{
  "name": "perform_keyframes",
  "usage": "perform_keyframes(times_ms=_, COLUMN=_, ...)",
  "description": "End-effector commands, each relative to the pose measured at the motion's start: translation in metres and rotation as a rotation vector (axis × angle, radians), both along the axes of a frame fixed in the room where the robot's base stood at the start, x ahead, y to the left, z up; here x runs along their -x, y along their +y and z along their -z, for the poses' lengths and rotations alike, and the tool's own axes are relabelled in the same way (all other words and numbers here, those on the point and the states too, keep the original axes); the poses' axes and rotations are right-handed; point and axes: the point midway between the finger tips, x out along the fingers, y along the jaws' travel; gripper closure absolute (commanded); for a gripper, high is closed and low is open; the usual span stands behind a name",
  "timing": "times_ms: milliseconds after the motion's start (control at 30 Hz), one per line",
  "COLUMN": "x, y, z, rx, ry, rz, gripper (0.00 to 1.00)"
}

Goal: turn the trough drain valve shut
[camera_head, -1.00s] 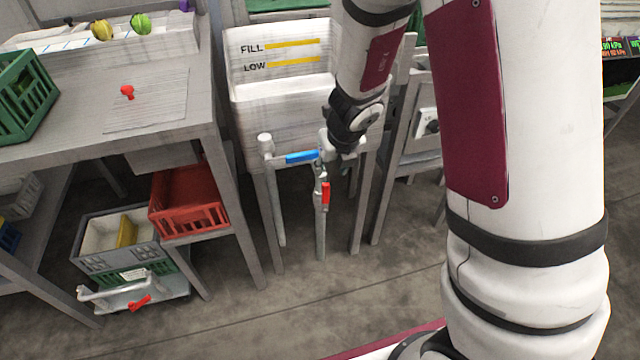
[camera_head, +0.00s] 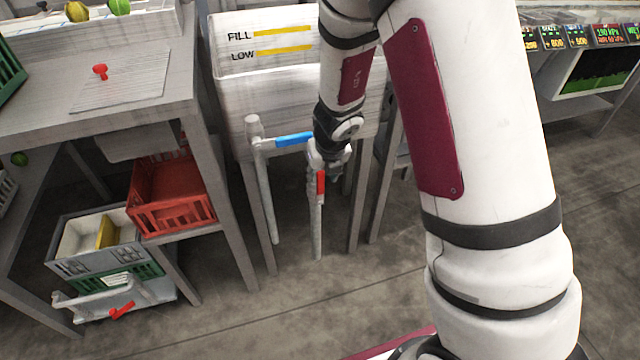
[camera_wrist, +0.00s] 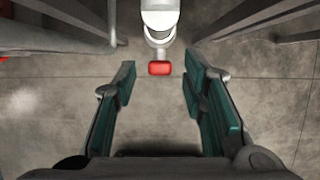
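The trough (camera_head: 270,95) is a white tub marked FILL and LOW. At its front a blue lever (camera_head: 294,140) lies along a horizontal pipe. Below, a red lever (camera_head: 321,182) hangs down along the vertical drain pipe (camera_head: 317,230). In the wrist view the red lever (camera_wrist: 160,68) shows end-on under the pale pipe, ahead of my gripper and centred between its fingers. My gripper (camera_wrist: 158,88) is open, with two teal-padded fingers apart and nothing between them. In the head view my gripper is mostly hidden behind my wrist, close to the valve.
Trough legs (camera_head: 262,215) stand on both sides of the pipe. A red crate (camera_head: 172,205) sits on a shelf at left. Another pipe piece with a red lever (camera_head: 122,311) lies low at left. A screen (camera_head: 597,70) stands at right. The front floor is clear.

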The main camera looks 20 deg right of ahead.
Motion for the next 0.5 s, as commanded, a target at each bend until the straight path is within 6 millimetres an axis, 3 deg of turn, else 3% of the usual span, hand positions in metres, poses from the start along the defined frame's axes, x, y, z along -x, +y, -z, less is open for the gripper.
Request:
perform_keyframes(times_ms=200, x=-0.009, y=0.000, z=0.023, rx=0.000, ry=0.000, rz=0.000, gripper=0.62)
perform_keyframes(times_ms=500, x=-0.012, y=0.000, z=0.029, rx=0.000, ry=0.000, rz=0.000, gripper=0.62)
